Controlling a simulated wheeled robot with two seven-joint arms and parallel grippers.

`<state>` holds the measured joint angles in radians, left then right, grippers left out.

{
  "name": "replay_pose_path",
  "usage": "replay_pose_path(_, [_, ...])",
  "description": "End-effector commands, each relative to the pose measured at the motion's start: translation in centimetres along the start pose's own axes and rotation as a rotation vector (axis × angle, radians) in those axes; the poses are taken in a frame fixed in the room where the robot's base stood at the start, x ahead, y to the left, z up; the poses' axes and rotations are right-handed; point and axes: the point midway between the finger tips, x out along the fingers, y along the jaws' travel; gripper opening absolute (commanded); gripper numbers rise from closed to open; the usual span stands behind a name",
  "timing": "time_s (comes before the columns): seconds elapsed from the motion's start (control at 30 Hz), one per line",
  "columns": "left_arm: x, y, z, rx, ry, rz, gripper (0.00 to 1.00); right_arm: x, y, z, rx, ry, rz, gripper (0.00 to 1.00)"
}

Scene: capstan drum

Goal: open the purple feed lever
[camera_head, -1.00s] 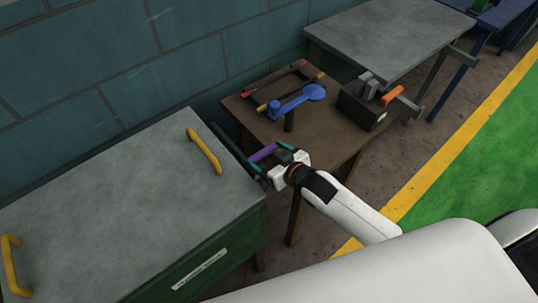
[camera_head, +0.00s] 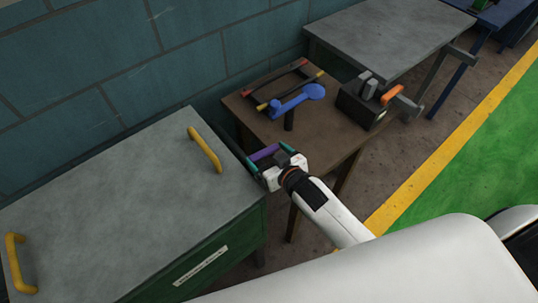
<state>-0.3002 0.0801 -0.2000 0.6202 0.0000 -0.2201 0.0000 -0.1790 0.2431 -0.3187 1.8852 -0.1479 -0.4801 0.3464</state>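The purple feed lever (camera_head: 264,152) shows as a short purple bar at the near left edge of the brown table, beside the green cabinet. My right gripper (camera_head: 268,157) is at the lever, its teal-tipped fingers spread apart with the purple bar showing between them. I cannot tell whether the fingers touch it. The gripper and wrist hide the lever's near side and its mount. My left gripper is out of view.
A green cabinet (camera_head: 120,205) with a grey top and yellow handles stands close on the left. The brown table (camera_head: 318,142) holds a blue tool (camera_head: 313,92), a red-and-yellow frame (camera_head: 283,84) and a dark block with an orange part (camera_head: 391,94). A grey table (camera_head: 390,38) stands behind.

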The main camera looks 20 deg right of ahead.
Motion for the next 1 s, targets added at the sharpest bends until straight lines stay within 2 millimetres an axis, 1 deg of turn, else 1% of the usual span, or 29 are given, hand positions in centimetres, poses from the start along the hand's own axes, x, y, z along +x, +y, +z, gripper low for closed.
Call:
replay_pose_path(0.07, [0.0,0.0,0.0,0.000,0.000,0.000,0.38,0.0,0.0,0.0,0.000,-0.001,0.000,1.00])
replay_pose_path(0.63, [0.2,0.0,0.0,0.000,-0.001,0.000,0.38,0.1,0.0,-0.2,-0.009,0.002,0.012,1.00])
replay_pose_path(0.93, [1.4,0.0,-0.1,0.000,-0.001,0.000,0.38,0.5,-0.6,-0.2,-0.065,0.004,0.129,1.00])
replay_pose_path(1.0, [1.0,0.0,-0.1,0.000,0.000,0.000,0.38,-1.5,-0.4,-0.1,-0.053,0.005,0.127,1.00])
